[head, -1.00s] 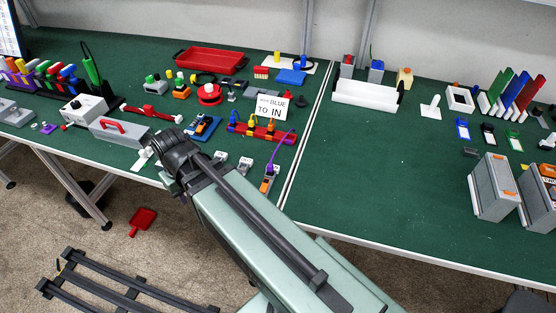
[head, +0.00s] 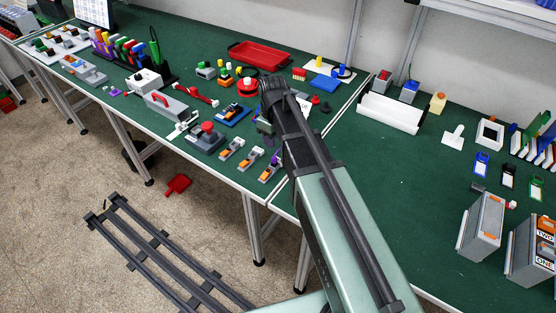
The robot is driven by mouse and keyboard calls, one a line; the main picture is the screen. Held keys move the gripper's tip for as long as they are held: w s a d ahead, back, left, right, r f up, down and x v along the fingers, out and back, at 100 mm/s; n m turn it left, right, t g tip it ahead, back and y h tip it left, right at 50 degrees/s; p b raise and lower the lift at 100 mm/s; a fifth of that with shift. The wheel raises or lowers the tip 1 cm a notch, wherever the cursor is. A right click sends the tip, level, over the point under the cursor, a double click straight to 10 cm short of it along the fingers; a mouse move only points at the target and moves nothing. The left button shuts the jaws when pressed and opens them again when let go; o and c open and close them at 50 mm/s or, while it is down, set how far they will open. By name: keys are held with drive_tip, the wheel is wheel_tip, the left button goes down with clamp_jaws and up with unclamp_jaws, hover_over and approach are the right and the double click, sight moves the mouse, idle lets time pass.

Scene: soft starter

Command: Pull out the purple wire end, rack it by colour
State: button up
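The purple wire end (head: 276,157) shows as a small purple patch beside my arm, at the rightmost of three small grey terminal blocks (head: 268,175) with orange parts. It seems to sit in that block, but the rest of the wire is hidden behind my arm. The red rack with coloured wire ends is almost wholly hidden by my arm. My gripper (head: 265,127) seems to be the dark shape below the wrist, left of the arm and above the terminal blocks. Its fingers cannot be made out.
A grey box with a red button (head: 206,136) stands left of the blocks near the table's front edge. A red tray (head: 260,55) lies behind. A white trough (head: 391,114) and grey boxes (head: 482,225) stand on the right table.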

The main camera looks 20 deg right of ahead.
sight(274, 157)
wheel_tip(274, 157, down, 10)
drive_tip(key=b, duration=0.8)
drive_tip(key=shift+r+b, duration=0.25)
drive_tip(key=shift+b, duration=0.05)
drive_tip(key=shift+r, duration=0.1)
clamp_jaws()
drive_tip(key=shift+r, duration=0.15)
drive_tip(key=shift+r+p, duration=1.65)
drive_tip(key=shift+p, duration=0.25)
